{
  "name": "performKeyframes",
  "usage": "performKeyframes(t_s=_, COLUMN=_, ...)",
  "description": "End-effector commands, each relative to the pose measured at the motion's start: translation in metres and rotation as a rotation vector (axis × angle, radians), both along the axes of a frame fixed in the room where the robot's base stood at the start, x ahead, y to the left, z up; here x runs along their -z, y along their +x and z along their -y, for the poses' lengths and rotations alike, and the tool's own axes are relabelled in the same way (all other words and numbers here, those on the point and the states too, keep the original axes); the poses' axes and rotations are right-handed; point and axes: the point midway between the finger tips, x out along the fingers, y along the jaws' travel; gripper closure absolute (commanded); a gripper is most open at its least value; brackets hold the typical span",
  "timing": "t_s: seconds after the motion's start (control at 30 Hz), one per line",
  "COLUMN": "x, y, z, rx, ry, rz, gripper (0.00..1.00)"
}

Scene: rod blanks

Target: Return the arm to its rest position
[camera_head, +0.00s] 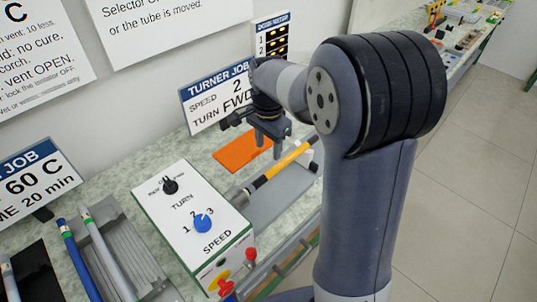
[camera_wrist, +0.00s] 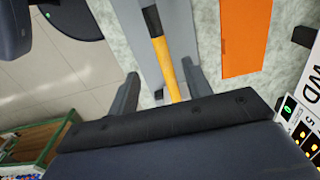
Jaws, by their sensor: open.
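My arm rises at the right of the head view and reaches over the bench. My gripper (camera_head: 272,150) is open and points down above the turner. A yellow rod blank with a black band (camera_head: 283,162) lies level at the turner, its left end in the grey chuck. In the wrist view the yellow rod (camera_wrist: 167,66) runs between the two open fingers (camera_wrist: 162,92). The fingers look apart from it. The gap in height between the fingers and the rod is hard to tell.
The turner's control box (camera_head: 190,215) has a blue speed knob, a turn switch and red buttons. An orange mat (camera_head: 243,150) lies behind the rod. A turner job sign (camera_head: 217,95) stands at the wall. Blue and grey rods (camera_head: 80,255) lie in a tray at left.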

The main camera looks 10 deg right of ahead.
Motion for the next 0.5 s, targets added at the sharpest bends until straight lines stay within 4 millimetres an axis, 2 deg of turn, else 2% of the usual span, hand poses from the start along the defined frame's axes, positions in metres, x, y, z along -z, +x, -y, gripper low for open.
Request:
performKeyframes(t_s=0.37, x=-0.0031, y=-0.0003, z=-0.0001, rx=0.0, ry=0.0, rz=-0.001, gripper=0.53)
performKeyframes(t_s=0.5, x=0.0028, y=-0.0003, z=0.0001, rx=0.0, ry=0.0, rz=-0.002, gripper=0.53)
